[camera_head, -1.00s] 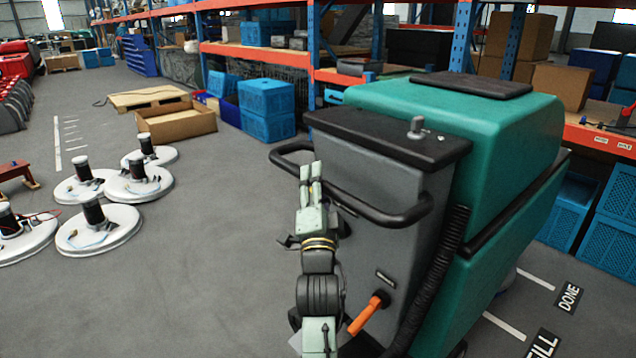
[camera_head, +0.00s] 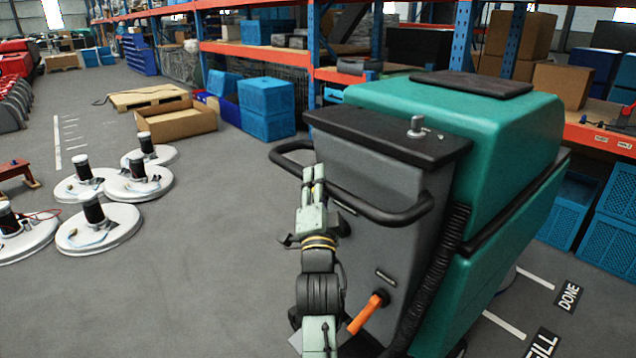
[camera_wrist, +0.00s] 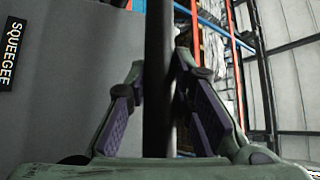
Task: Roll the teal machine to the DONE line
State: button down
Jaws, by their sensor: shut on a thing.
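The teal machine (camera_head: 510,135) stands at the right in the head view, with a grey rear panel and a black top. A black handle bar (camera_head: 400,214) loops out from its rear. My gripper (camera_head: 314,176) is at the left part of this bar, shut on it. In the wrist view the bar (camera_wrist: 159,80) runs upright between the two fingers of my gripper (camera_wrist: 160,90). The DONE label (camera_head: 569,297) lies on the floor right of the machine, beside a white line (camera_head: 535,278). A second label, partly cut off and ending in "ILL" (camera_head: 543,343), lies nearer.
An orange lever (camera_head: 367,315) sticks out low on the machine's rear. Shelving with blue crates (camera_head: 268,108) stands behind it. White round discs (camera_head: 100,233) lie on the floor at left. An open cardboard box (camera_head: 177,124) lies farther back. Floor between is clear.

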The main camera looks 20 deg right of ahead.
dwell(0.3)
jog(key=shift+w+d, duration=0.15)
jog(key=shift+d, duration=0.45)
jog(key=shift+w+d+f, duration=0.1)
jog(key=shift+d, duration=0.1)
jog(key=c, duration=1.4)
grip_release()
jog(key=shift+a, duration=0.15)
jog(key=v, duration=1.2)
